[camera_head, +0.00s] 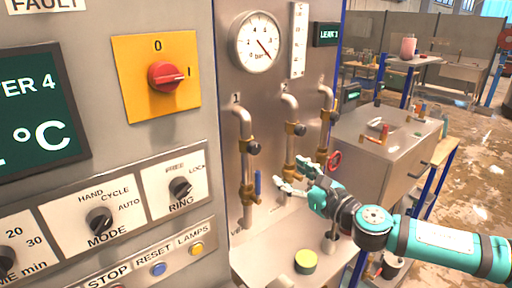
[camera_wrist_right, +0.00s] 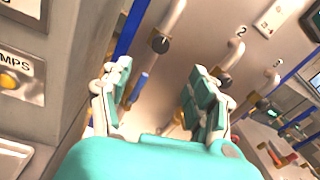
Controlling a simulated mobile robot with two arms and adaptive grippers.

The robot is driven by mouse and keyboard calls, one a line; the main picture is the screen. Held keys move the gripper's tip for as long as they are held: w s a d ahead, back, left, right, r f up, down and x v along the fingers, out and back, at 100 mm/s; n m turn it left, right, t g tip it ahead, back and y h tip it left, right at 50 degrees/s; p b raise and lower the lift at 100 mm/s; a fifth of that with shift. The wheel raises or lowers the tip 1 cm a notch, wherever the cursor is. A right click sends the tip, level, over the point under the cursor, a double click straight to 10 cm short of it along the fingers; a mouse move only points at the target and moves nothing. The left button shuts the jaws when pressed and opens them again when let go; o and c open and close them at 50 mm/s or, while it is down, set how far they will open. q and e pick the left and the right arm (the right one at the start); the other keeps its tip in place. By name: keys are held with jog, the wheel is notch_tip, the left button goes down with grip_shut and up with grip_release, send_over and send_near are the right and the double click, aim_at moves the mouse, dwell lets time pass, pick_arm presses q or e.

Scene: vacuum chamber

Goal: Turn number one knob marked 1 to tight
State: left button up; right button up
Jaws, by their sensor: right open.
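The number one knob (camera_head: 254,149) is a small black round knob on the leftmost brass-fitted pipe, below a small mark at the pipe's top. In the right wrist view the black knob (camera_wrist_right: 160,44) on that pipe shows beyond my fingertips, between them in the picture. My right gripper (camera_head: 289,175) is open and empty, right of and below this knob, its fingers pointing left toward the panel. It also shows in the right wrist view (camera_wrist_right: 158,74), fingers spread wide. Nothing is between the pads that I can see as held. My left gripper is not in view.
A blue lever (camera_head: 258,184) sits below the knob on the same pipe.

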aim_at(256, 150)
jog(key=p+x, duration=0.3)
jog(key=x, duration=1.2)
jog(key=shift+w, duration=0.15)
jog(key=c, duration=1.1)
